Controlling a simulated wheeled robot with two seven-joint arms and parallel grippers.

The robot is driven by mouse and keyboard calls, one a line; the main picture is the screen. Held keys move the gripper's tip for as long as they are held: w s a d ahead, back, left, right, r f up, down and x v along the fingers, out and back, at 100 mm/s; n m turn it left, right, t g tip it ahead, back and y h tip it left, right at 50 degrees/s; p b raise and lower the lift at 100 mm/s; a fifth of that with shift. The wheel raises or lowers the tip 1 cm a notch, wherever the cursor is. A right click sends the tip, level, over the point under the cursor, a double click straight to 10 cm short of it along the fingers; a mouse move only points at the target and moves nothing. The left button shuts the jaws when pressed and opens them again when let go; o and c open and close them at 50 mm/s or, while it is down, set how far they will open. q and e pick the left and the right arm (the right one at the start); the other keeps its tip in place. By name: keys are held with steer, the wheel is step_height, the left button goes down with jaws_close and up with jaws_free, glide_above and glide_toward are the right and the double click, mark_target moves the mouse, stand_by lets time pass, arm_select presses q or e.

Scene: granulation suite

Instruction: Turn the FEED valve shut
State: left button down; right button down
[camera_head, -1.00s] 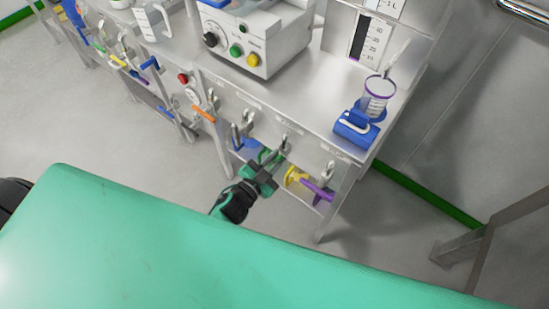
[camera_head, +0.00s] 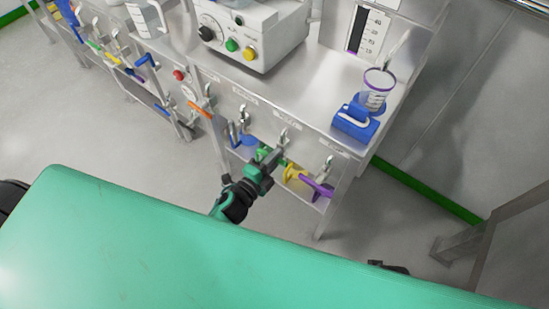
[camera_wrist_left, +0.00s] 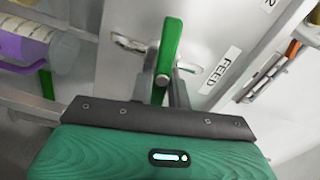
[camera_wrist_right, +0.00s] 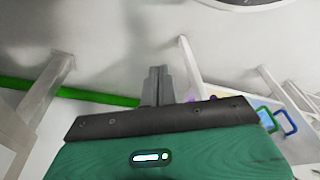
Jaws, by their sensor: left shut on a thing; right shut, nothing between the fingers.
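The FEED valve's green lever (camera_wrist_left: 170,45) stands in front of the grey panel, beside the FEED label (camera_wrist_left: 221,70) in the left wrist view. My left gripper (camera_wrist_left: 162,85) is shut on this lever, with a finger on either side of it. In the head view my left gripper (camera_head: 268,162) reaches the row of valves under the bench edge and hides much of the lever. My right gripper (camera_wrist_right: 157,85) is shut and empty, away from the valves. A dark part at the green foreground edge in the head view may belong to it.
Neighbouring valves have a blue lever (camera_head: 234,134), a yellow lever (camera_head: 296,173) and a purple lever (camera_head: 317,186), close beside my left gripper. A blue device (camera_head: 355,123) with a clear beaker (camera_head: 374,95) stands on the bench. Floor to the right is largely clear.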

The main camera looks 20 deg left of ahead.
arm_select(q)
steer(key=shift+f+m+b, duration=0.15)
steer(key=shift+m+b, duration=0.2)
steer(key=shift+m, duration=0.85)
arm_select(e)
steer(key=shift+w+r, duration=0.25)
steer(key=shift+r, duration=0.7)
arm_select(q)
steer(key=c, duration=1.3)
jaws_free()
steer(key=shift+c, duration=0.2)
steer(key=shift+s, duration=0.1)
